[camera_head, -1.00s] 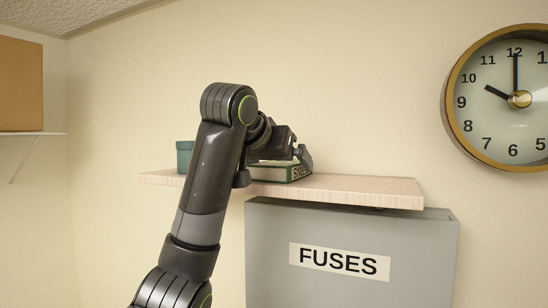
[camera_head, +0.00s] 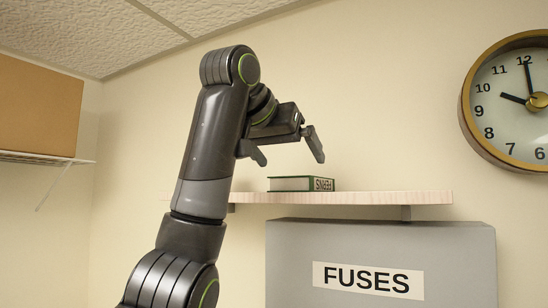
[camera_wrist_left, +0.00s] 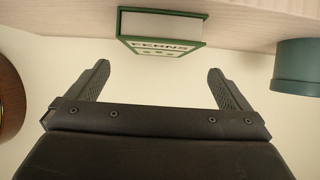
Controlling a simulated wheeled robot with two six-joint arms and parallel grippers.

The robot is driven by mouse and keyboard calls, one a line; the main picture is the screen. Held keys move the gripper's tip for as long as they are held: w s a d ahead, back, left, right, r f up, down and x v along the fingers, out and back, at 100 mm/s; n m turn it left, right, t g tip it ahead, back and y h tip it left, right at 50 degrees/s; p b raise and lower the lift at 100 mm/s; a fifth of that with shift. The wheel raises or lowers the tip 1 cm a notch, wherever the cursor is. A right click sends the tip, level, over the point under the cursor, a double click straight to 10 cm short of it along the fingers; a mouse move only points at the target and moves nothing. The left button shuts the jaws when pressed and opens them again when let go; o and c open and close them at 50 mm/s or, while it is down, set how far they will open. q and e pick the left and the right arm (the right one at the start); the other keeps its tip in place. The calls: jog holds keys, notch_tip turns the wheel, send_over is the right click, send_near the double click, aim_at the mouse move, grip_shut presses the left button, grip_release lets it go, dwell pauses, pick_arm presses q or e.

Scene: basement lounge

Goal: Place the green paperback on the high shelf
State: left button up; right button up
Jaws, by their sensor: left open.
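My right gripper is not in view.
A teal pot (camera_wrist_left: 305,66) stands on the shelf beside the book; my arm hides it in the head view. A grey fuse box (camera_head: 380,260) sits below the shelf. A clock (camera_head: 515,100) hangs at right. A cardboard box (camera_head: 38,105) sits on a shelf at far left.

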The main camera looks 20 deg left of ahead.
pick_arm(q)
jog(key=shift+b+v, duration=1.75)
jog(key=shift+v, duration=0.8)
jog(key=shift+f, duration=0.1)
